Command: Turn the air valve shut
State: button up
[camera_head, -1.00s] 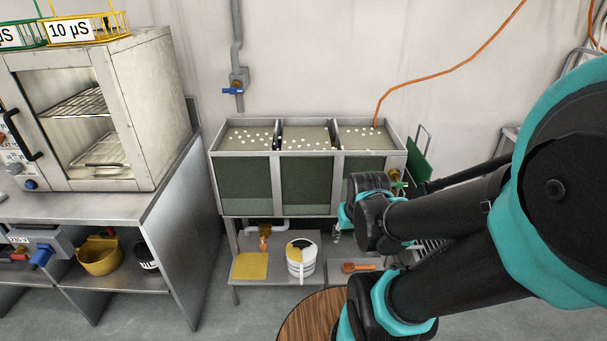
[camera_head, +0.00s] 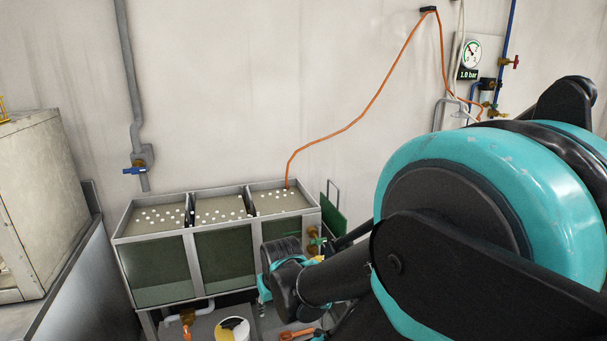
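On the wall at the upper right, a vertical blue pipe carries a valve with a red handle (camera_head: 514,62). Beside it is a round pressure gauge (camera_head: 472,53) labelled 1.0 bar. A brass fitting (camera_head: 494,112) sits lower on the same pipework. Which way the red handle stands against the pipe is too small to tell for sure. My arm fills the lower right and hides the wall below the pipework.
A three-part tank (camera_head: 218,217) with white balls stands by the wall. An orange hose (camera_head: 352,124) runs from it up to a wall hook. A blue-handled valve (camera_head: 134,170) is on a grey pipe at left. A white bucket (camera_head: 232,329) stands below the tank. The cabinet (camera_head: 40,200) is far left.

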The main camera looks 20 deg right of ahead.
aim_at(516, 62)
jog(key=z, duration=2.05)
jog(key=i+l+z, duration=0.15)
jog(key=i+z, duration=0.55)
jog(key=i, duration=5.9)
jog(key=i+u, duration=0.45)
jog(key=i+l+u, duration=0.3)
jog(key=i+u, duration=0.15)
jog(key=i, duration=0.15)
